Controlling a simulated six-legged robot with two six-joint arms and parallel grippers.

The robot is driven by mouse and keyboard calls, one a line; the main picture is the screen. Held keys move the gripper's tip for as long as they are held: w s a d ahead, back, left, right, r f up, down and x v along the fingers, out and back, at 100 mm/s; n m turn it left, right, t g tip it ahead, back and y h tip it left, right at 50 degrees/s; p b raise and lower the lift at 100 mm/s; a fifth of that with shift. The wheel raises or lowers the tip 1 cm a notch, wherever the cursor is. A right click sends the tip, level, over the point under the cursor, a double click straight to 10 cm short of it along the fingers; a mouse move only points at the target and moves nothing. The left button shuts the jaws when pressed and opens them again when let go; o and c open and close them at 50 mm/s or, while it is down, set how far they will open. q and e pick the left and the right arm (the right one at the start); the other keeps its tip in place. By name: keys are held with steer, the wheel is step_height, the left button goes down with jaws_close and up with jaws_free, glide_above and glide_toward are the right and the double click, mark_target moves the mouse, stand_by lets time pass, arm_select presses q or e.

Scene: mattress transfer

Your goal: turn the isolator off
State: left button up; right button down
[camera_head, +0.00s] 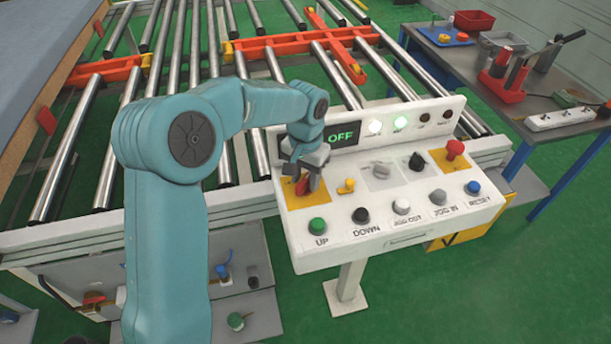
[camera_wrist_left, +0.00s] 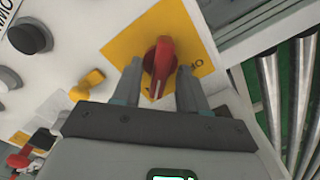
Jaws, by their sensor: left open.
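The isolator is a red rotary handle (camera_wrist_left: 158,68) on a yellow plate (camera_wrist_left: 120,48) at the left of the control panel. In the head view the red handle (camera_head: 303,186) shows just below my left gripper (camera_head: 304,172). In the left wrist view my left gripper (camera_wrist_left: 158,88) is open, with one finger on each side of the red handle. I cannot tell whether the fingers touch it. The panel display (camera_head: 342,136) reads OFF in green. My right gripper is not in view.
The white panel (camera_head: 330,255) has several buttons along its front, a small yellow switch (camera_head: 346,186) and a red mushroom button (camera_head: 454,149). A roller conveyor (camera_head: 75,150) lies behind. A table (camera_head: 480,80) with tools and bins stands at the right.

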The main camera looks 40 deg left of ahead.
arm_select(q)
steer(key=shift+s+d+r, duration=0.1)
steer(key=shift+s+r, duration=0.15)
steer(key=shift+s, duration=0.1)
steer(key=shift+w+f, duration=0.1)
steer(key=shift+w, duration=0.05)
steer(key=c, duration=0.7)
jaws_close()
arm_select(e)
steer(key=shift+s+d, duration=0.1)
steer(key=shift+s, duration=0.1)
arm_select(q)
steer(key=shift+n, duration=0.3)
steer(key=n+b, duration=0.1)
steer(key=n, duration=0.2)
steer(key=shift+n, duration=0.4)
steer(key=n+b, duration=0.1)
steer(key=n, duration=0.3)
steer(key=n+b, duration=0.1)
steer(key=n, duration=0.4)
steer(key=shift+w, duration=0.1)
steer(key=n, duration=0.4)
steer(key=shift+b, duration=0.4)
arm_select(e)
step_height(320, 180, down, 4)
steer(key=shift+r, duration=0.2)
arm_select(q)
steer(key=shift+n, duration=0.4)
